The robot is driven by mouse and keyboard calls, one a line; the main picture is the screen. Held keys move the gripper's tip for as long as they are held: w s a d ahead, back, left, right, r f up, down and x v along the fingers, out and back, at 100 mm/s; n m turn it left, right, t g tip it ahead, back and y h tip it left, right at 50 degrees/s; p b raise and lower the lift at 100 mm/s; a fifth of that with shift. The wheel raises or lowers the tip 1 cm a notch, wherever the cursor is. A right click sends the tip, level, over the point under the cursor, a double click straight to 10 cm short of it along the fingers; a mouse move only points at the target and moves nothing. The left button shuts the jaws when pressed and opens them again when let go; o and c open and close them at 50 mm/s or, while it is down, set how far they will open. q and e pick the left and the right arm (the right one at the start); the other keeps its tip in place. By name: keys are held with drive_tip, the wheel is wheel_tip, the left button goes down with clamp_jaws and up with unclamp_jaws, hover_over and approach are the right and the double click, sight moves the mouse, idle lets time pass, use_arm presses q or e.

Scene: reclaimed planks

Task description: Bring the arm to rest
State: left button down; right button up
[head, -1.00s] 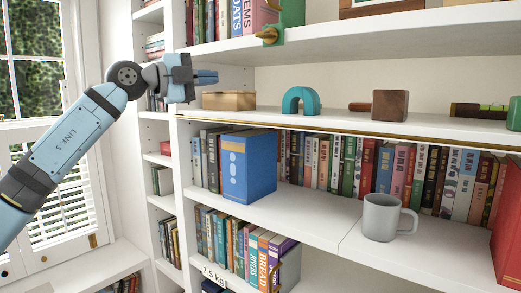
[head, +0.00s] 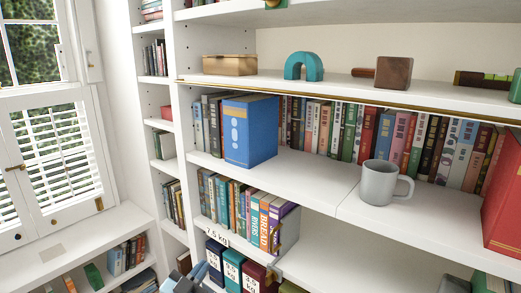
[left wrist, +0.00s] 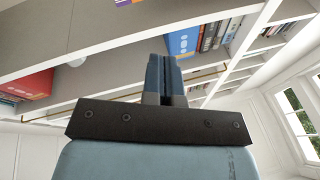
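My left gripper shows at the bottom edge of the head view (head: 199,273), low in front of the bookcase and mostly cut off by the frame. In the left wrist view its two dark blue fingers (left wrist: 164,62) lie side by side, closed together with nothing seen between them. The shelf undersides are above and beyond the fingers in that view. My right gripper is not clearly seen.
The white bookcase shelf (head: 310,183) holds a blue box (head: 248,132), a grey mug (head: 380,183) and a red box (head: 503,200). Above are a tan box (head: 229,65), teal arch (head: 303,66) and wooden mallet (head: 394,73). Lower-shelf binders (head: 232,268) stand near my left gripper.

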use_arm(q)
drive_tip(key=s+a+f+n+g+y, duration=0.2)
drive_tip(key=s+f+n+g+y, duration=0.1)
drive_tip(key=s+f, duration=0.9)
drive_tip(key=s+a+f+n+g+y+p, duration=0.1)
drive_tip(key=s+a+f+n+g+y, duration=0.2)
drive_tip(key=s+f, duration=0.9)
drive_tip(key=s+g, duration=0.1)
drive_tip(key=s, duration=0.4)
drive_tip(key=shift+a+f+g+y, duration=0.3)
drive_tip(key=shift+f, duration=0.05)
